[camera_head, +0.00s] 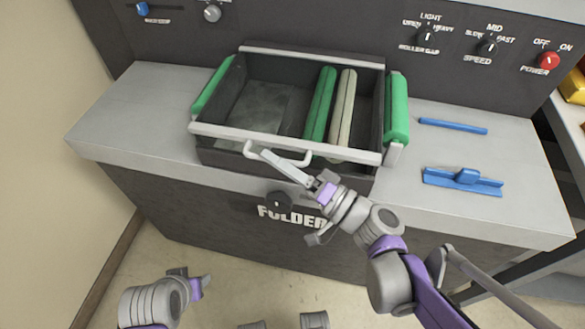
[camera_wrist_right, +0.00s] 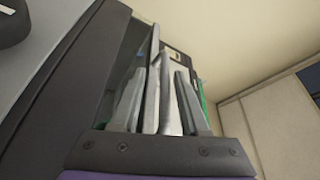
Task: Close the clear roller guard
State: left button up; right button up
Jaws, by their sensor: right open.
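The clear roller guard shows in the head view as a pale frame with its front rail (camera_head: 285,143) across the machine's roller bay. A white bar handle (camera_head: 250,150) hangs off that rail. My right gripper (camera_head: 268,158) is open, with its fingertips at the handle; I cannot tell whether they touch it. In the right wrist view its fingers (camera_wrist_right: 160,100) reach forward, with pale bars close around and between them. The gripper hides part of the handle. My left gripper (camera_head: 195,283) is low at the left, away from the machine; its jaw state is unclear.
Green end pieces (camera_head: 397,108) flank the bay, and a green roller (camera_head: 320,104) and a cream roller (camera_head: 343,106) lie inside. A blue strip (camera_head: 453,126) and a blue handled tool (camera_head: 465,181) lie on the right deck. The left deck (camera_head: 135,115) is clear. A control panel (camera_head: 460,35) stands behind.

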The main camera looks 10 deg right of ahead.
jog(key=v, duration=1)
jog(key=shift+s, duration=0.2)
jog(key=shift+d+f, duration=0.1)
jog(key=s+a+f+n+g+h+p, duration=0.2)
jog(key=s+a+f+g+h+p, duration=0.1)
jog(key=f+g+h+p, duration=0.35)
jog(key=s+d+r+n+g+h+p, duration=0.1)
jog(key=d+h+p, duration=0.5)
jog(key=d+h, duration=0.2)
jog(key=shift+s+d+r+n+g, duration=0.25)
jog(key=shift+d+r+n+g, duration=0.15)
jog(key=shift+d, duration=0.3)
